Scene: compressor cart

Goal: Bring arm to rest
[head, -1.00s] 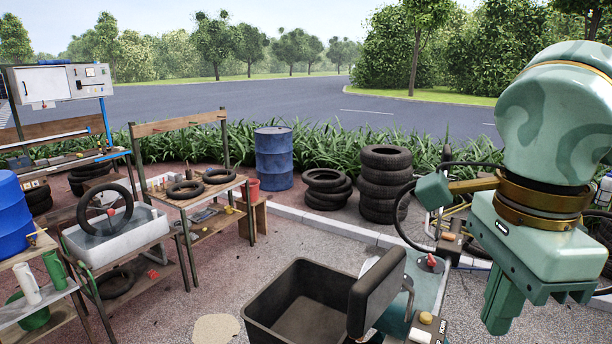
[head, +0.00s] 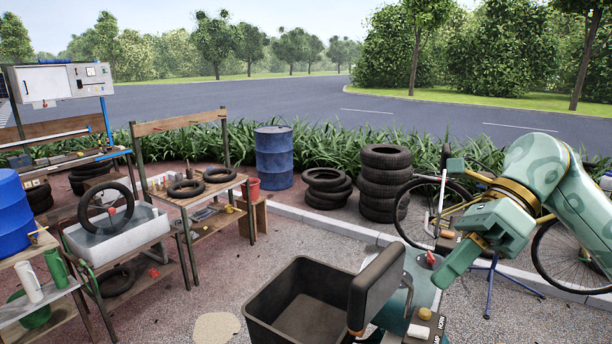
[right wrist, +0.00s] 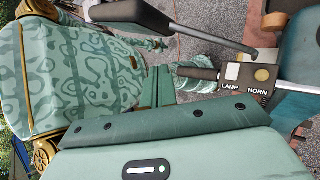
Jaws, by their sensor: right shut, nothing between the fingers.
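My right arm comes in from the right in the head view. Its green patterned gripper (head: 446,278) points down and to the left, above the cart's right side. The fingers are together with nothing between them. In the right wrist view the closed green fingers (right wrist: 158,86) lie side by side, near a control box (right wrist: 248,78) marked LAMP and HORN. The box also shows at the bottom of the head view (head: 426,325). My left gripper is not in the head view.
A black open bin (head: 262,314) and a dark upright panel (head: 378,285) stand left of the gripper. A bicycle (head: 560,262) stands behind the arm. Stacked tyres (head: 382,185), a blue drum (head: 274,158) and a wooden bench (head: 205,195) are farther back.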

